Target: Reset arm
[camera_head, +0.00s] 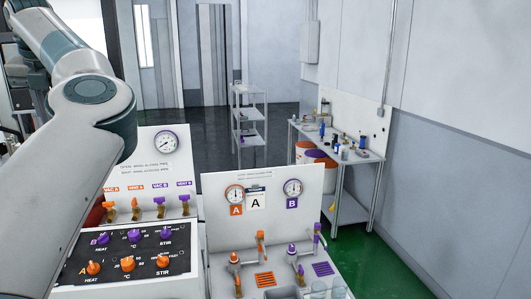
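My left arm crosses the left side of the head view, in front of a control panel. Neither the left nor the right gripper shows in this view. The control panel (75,267) has a black face with orange and purple knobs for heat and stir. Above it, a white board carries a gauge (165,142) and a row of orange and purple valves marked VAC and VENT. My arm hides the left part of this board.
To the right, a white station (262,179) holds two gauges, an "A" card (256,203), orange and purple taps and vented pads. Clear cups (338,288) stand at its front edge. Behind are a workbench (346,158), a shelf rack (250,122) and open green floor (375,265).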

